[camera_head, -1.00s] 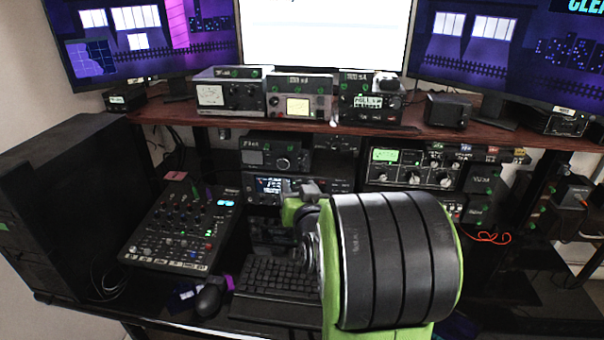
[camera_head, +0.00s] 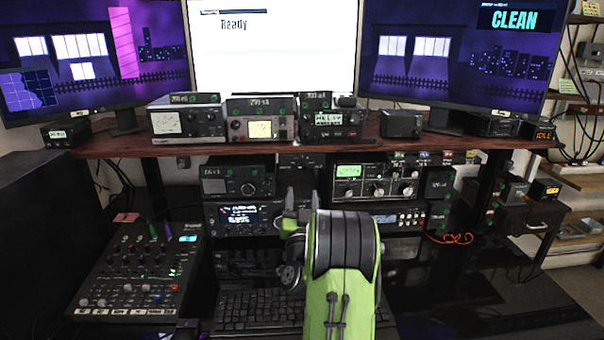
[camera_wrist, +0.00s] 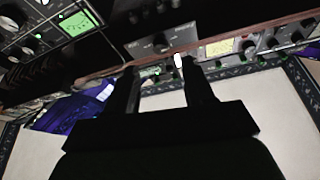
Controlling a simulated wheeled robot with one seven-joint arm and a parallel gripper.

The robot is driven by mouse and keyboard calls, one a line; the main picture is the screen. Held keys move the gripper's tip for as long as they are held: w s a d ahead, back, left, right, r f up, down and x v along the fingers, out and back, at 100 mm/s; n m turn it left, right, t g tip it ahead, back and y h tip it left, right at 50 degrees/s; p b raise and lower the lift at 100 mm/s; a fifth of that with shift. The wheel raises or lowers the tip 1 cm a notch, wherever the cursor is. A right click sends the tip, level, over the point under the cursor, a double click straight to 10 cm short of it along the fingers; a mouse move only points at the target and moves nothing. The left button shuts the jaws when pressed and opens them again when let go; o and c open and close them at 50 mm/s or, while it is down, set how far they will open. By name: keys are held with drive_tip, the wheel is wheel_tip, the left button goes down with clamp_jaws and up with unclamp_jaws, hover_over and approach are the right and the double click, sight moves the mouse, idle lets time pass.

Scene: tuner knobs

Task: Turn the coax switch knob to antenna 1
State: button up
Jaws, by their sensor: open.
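A small dark box under the shelf, which looks like the coax switch (camera_head: 302,160), sits between the radio stacks in the head view. In the wrist view the same-looking box (camera_wrist: 135,48) shows a dark knob (camera_wrist: 160,43) on its face. Its lettering and the knob's pointer direction are too small to read. My gripper (camera_wrist: 160,75) is open, its two dark fingers apart with nothing held, and the box lies just beyond the fingertips. In the head view my gripper (camera_head: 297,208) is below the box, partly hidden by my own arm.
A wooden shelf (camera_head: 260,143) holds several meters and radios above. A green-display tuner (camera_head: 375,184) with knobs stands at right, a radio (camera_head: 240,180) at left. A mixer (camera_head: 135,270) and keyboard (camera_head: 255,310) lie on the desk. Space around my gripper is tight.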

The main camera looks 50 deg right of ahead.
sight(302, 168)
drive_tip(key=p+x, duration=0.2)
drive_tip(key=x, duration=0.2)
drive_tip(key=r+p+x, duration=0.1)
drive_tip(key=p+x, duration=0.2)
drive_tip(key=x, duration=0.1)
drive_tip(key=shift+s+a+p, duration=0.15)
drive_tip(key=shift+p, duration=0.2)
drive_tip(key=shift+w+d, duration=0.2)
drive_tip(key=shift+d, duration=0.1)
drive_tip(key=shift+f, duration=0.1)
drive_tip(key=shift+c, duration=0.4)
drive_tip(key=shift+p, duration=0.3)
clamp_jaws()
